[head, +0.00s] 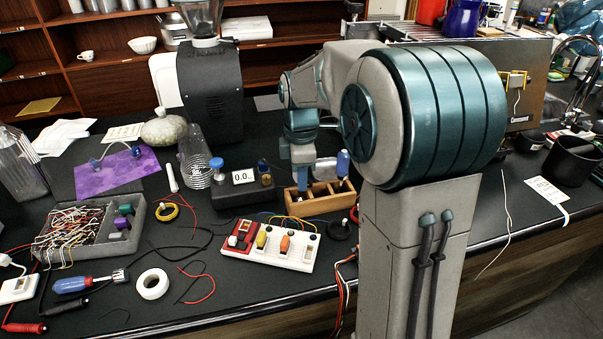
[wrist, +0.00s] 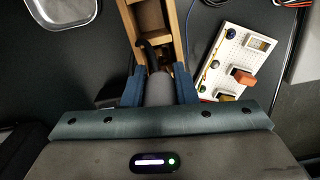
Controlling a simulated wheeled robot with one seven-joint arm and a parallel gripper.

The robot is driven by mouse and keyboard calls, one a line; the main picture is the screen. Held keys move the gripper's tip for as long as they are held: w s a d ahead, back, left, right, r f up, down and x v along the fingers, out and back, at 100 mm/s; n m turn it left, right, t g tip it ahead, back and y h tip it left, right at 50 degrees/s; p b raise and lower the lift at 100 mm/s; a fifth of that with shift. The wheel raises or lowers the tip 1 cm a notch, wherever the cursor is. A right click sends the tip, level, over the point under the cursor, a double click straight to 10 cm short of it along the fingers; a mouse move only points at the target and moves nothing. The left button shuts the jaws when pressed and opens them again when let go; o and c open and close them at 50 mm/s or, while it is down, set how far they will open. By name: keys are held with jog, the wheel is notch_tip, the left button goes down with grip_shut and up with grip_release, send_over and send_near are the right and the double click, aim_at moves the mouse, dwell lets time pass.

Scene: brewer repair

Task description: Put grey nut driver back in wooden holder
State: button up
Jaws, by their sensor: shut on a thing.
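The wooden holder (head: 309,207) is a small open tray with compartments on the dark bench, and its end also shows at the top of the wrist view (wrist: 174,14). My gripper (head: 302,182) is over the left part of the holder, pointing down. In the wrist view my gripper (wrist: 160,82) is shut on the grey nut driver (wrist: 158,87), whose grey handle lies between the blue fingers. The driver is at or just above the holder's compartment; its lower end is hidden, so I cannot tell how deep it sits. A blue-handled tool (head: 343,162) stands in the holder's right part.
A white board with coloured blocks (head: 270,245) lies in front of the holder. A black box with a display (head: 243,190) stands to its left. Loose wires, a tape roll (head: 152,284) and a grey parts tray (head: 60,262) lie further left.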

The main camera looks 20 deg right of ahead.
jog(key=o, duration=1.5)
jog(key=shift+r, duration=0.1)
jog(key=shift+r+p, duration=2.9)
jog(key=shift+r, duration=0.5)
